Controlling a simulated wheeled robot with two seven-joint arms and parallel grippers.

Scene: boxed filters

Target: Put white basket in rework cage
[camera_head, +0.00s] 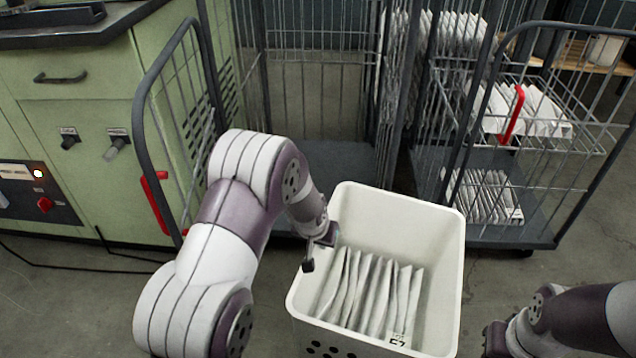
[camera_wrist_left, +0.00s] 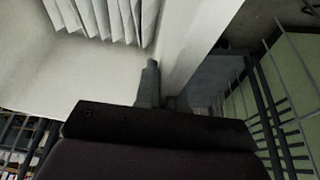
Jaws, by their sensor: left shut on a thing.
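The white basket (camera_head: 445,215) is in front of the cages in the head view, with a row of white pleated filters (camera_head: 372,290) inside. My left gripper (camera_head: 318,256) is shut on the basket's left rim. In the left wrist view the basket wall (camera_wrist_left: 185,45) and the filters (camera_wrist_left: 105,15) fill the upper part. Two wire cages stand behind: the left one (camera_head: 325,55) has a bare grey floor, and the right one (camera_head: 590,130) holds filters. No label shows which is the rework cage. My right gripper (camera_head: 492,343) is at the lower right, apart from the basket; its jaws are unclear.
A green cabinet (camera_head: 85,150) with knobs and a drawer stands at the left. The left cage's side gate (camera_head: 190,110) with a red latch (camera_head: 156,204) swings out beside it. Grey concrete floor (camera_head: 560,268) is clear at the right.

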